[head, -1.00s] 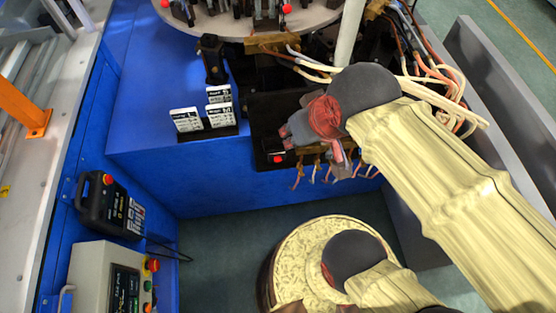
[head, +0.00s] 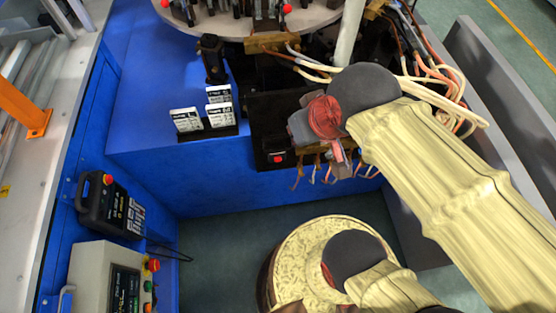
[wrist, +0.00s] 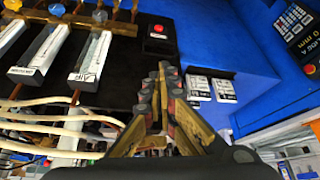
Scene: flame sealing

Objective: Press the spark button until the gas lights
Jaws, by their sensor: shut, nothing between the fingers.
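The red spark button (head: 278,158) sits on the front of a black box (head: 268,125) at the edge of the blue bench. In the wrist view the red button (wrist: 158,28) shows in a small square plate on the black panel, just above my fingertips. My gripper (head: 342,168) is to the right of the button in the head view, partly hidden by my own wrist. No flame shows.
White label cards (head: 205,115) stand left of the black box. Cream hoses (head: 435,85) and copper pipes (head: 335,165) run close to my gripper. Metering tubes (wrist: 94,58) with coloured knobs are left of the fingers. A control pendant (head: 112,205) hangs on the blue side wall.

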